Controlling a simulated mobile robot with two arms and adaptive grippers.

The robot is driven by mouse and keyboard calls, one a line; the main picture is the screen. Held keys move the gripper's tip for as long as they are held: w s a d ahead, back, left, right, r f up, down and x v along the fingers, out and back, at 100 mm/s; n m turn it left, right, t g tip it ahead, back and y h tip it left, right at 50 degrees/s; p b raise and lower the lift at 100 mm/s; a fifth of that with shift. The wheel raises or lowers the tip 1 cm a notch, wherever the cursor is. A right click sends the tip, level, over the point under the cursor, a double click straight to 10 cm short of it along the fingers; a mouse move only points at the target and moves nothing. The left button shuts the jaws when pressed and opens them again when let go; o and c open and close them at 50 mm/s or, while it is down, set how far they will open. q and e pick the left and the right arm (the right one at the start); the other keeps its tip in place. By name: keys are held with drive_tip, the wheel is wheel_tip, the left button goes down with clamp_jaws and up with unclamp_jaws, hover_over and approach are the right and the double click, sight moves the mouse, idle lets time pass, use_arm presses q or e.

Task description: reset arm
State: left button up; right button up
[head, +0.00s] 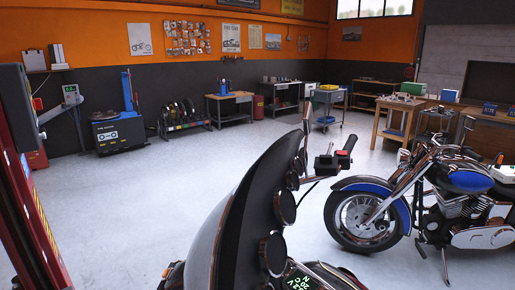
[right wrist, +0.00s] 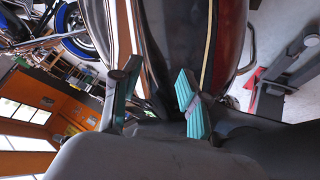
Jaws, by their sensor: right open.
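My right gripper (right wrist: 160,100) shows in the right wrist view, with its two teal-padded fingers apart and nothing between them. A dark, glossy curved body panel (right wrist: 190,40) is close behind the fingers. I cannot tell whether the fingers touch it. Neither gripper shows in the head view, and my left gripper is in no view.
A motorcycle's dark fairing (head: 262,215) stands close in front in the head view. A blue motorcycle (head: 375,208) stands to its right. A red post (head: 30,190) rises at the left edge. Workbenches (head: 230,108) line the back. The grey floor (head: 130,210) at left is clear.

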drive_tip(key=s+a+f+m+g+y, duration=0.15)
drive_tip(key=s+f+g, duration=0.35)
drive_tip(key=s, duration=0.7)
wheel_tip(320, 180, down, 32)
drive_tip(key=g+b, duration=0.1)
drive_tip(key=b, duration=0.5)
drive_tip(key=s+d+f+g+b, duration=0.1)
drive_tip(key=s+d+f+b, duration=0.2)
drive_tip(key=s+f, duration=1.4)
wheel_tip(320, 180, down, 3)
drive_tip(key=shift+d+f+g+h+b, duration=0.1)
drive_tip(key=shift+d+g+h+b, duration=0.05)
drive_tip(key=shift+g+h+b, duration=0.3)
drive_tip(key=shift+s, duration=0.1)
